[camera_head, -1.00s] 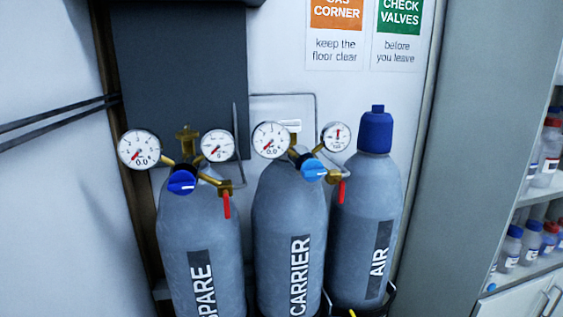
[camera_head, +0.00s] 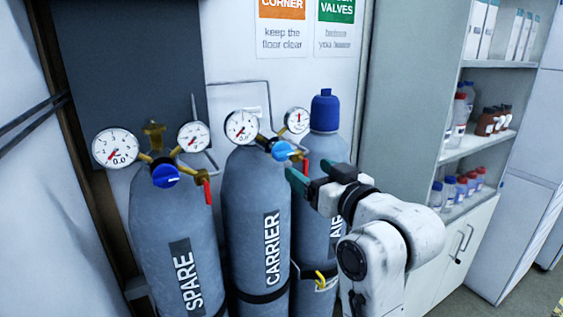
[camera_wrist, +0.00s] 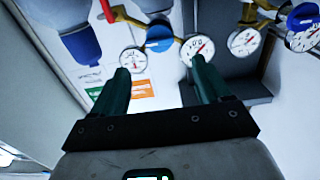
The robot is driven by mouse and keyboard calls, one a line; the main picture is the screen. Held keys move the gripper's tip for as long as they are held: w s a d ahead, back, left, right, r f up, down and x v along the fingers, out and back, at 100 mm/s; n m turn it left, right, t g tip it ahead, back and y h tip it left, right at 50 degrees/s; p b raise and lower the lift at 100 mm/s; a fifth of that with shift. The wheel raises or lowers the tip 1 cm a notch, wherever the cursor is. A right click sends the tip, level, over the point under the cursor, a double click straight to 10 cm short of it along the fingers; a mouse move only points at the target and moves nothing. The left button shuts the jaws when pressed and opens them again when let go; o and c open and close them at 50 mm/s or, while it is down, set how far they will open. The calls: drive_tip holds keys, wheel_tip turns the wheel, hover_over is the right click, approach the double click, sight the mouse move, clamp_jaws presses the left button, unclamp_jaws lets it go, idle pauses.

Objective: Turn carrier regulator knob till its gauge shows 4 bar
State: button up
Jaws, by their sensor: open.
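The carrier regulator's light blue knob (camera_head: 282,150) sits on brass fittings atop the grey CARRIER cylinder (camera_head: 254,190). It also shows in the wrist view (camera_wrist: 160,39), framed beyond my fingers. The carrier's left gauge (camera_head: 241,127) has a red needle pointing lower left and appears to read 0.0. Its smaller right gauge (camera_head: 297,120) is too small to read. A red lever (camera_head: 304,168) hangs right of the knob. My gripper (camera_head: 317,178) is open and empty, to the lower right of the knob and apart from it. Its dark green fingers (camera_wrist: 162,72) are spread.
The SPARE cylinder (camera_head: 177,235) stands left, with its darker blue knob (camera_head: 166,175) and gauges. The AIR cylinder with a blue cap (camera_head: 325,110) stands right, partly hidden by my arm. Shelves with bottles (camera_head: 455,190) are further right.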

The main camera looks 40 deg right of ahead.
sight(286, 154)
drive_tip(key=b+x, duration=0.1)
drive_tip(key=x, duration=0.8)
drive_tip(key=shift+w+d, duration=0.15)
drive_tip(key=shift+w, duration=0.25)
drive_tip(key=c, duration=1)
